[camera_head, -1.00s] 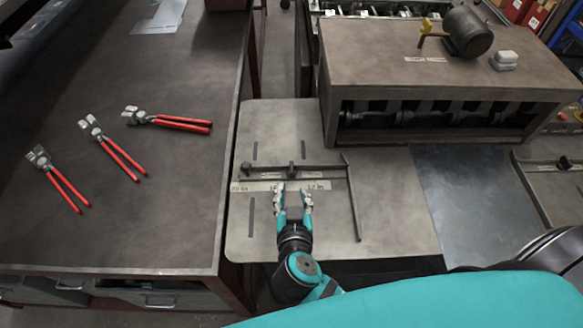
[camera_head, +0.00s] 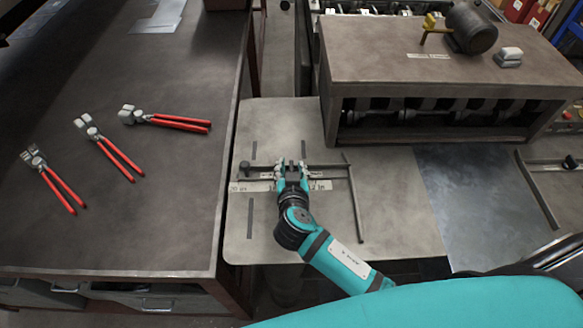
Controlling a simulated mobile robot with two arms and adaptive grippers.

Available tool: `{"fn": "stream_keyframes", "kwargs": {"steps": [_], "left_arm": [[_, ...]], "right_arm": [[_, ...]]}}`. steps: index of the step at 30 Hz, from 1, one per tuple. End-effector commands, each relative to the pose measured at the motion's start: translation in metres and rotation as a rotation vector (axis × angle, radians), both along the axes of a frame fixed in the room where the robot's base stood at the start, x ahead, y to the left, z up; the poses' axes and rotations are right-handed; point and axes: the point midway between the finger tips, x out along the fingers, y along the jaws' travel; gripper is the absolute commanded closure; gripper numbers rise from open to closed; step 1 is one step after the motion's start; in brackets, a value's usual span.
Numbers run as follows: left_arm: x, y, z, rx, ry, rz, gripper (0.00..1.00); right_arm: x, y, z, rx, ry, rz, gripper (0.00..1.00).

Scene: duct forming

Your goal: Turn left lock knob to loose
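The guide bar (camera_head: 325,169) with a ruler scale lies across the grey feed table. My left gripper is out of view.
A dark workbench (camera_head: 130,235) on the left holds several red-handled pliers (camera_head: 107,148). A machine housing (camera_head: 430,70) with a motor (camera_head: 468,30) stands behind the feed table (camera_head: 280,240). A side rod (camera_head: 354,200) lies right of my gripper. The table's front left is clear.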

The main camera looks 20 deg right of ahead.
Motion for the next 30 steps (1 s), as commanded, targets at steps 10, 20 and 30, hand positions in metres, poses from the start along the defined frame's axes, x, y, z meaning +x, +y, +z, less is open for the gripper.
{"fn": "stream_keyframes", "kwargs": {"steps": [10,20,30], "left_arm": [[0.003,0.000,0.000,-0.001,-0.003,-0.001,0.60],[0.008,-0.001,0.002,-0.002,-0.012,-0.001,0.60],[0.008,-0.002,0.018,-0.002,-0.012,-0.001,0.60]], "right_arm": [[0.000,-0.001,-0.001,-0.002,0.002,-0.001,1.00],[-0.001,-0.003,-0.002,-0.005,0.008,0.043,1.00],[-0.002,-0.007,-0.001,-0.011,0.011,0.276,1.00]]}}
